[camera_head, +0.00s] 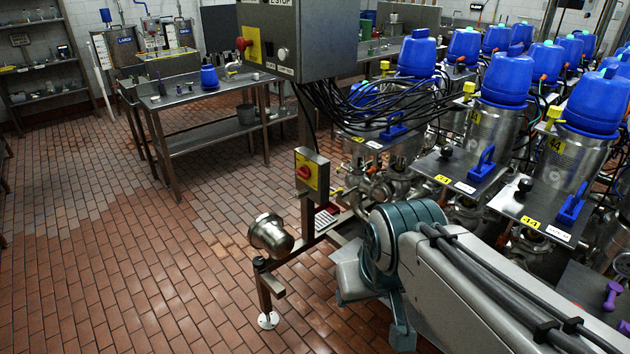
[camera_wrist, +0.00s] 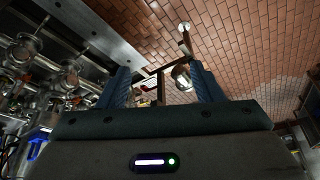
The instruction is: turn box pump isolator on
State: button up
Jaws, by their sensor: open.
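A small grey box (camera_head: 312,174) on a metal post carries a yellow plate with a red rotary knob (camera_head: 304,172), which looks like the pump isolator. The knob's setting is too small to read. My gripper (camera_wrist: 160,68) is open in the wrist view, with two blue fingers apart and nothing held. Small red and yellow parts (camera_wrist: 147,86) show beyond the fingers, partly hidden, and may be this switch. In the head view my arm is at the lower right of the box, and I cannot make out its fingers there.
A larger grey cabinet (camera_head: 297,38) with another red knob on yellow (camera_head: 249,45) hangs above, trailing black cables. A steel cup-shaped part (camera_head: 271,235) stands by the frame. Blue-topped steel vessels (camera_head: 502,75) crowd the right. Tiled floor at left is clear.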

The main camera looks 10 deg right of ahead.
aim_at(304, 172)
jog(key=z, duration=0.05)
jog(key=k, duration=0.55)
jog(key=u, duration=0.5)
jog(key=i, duration=1.35)
jog(key=z, duration=0.65)
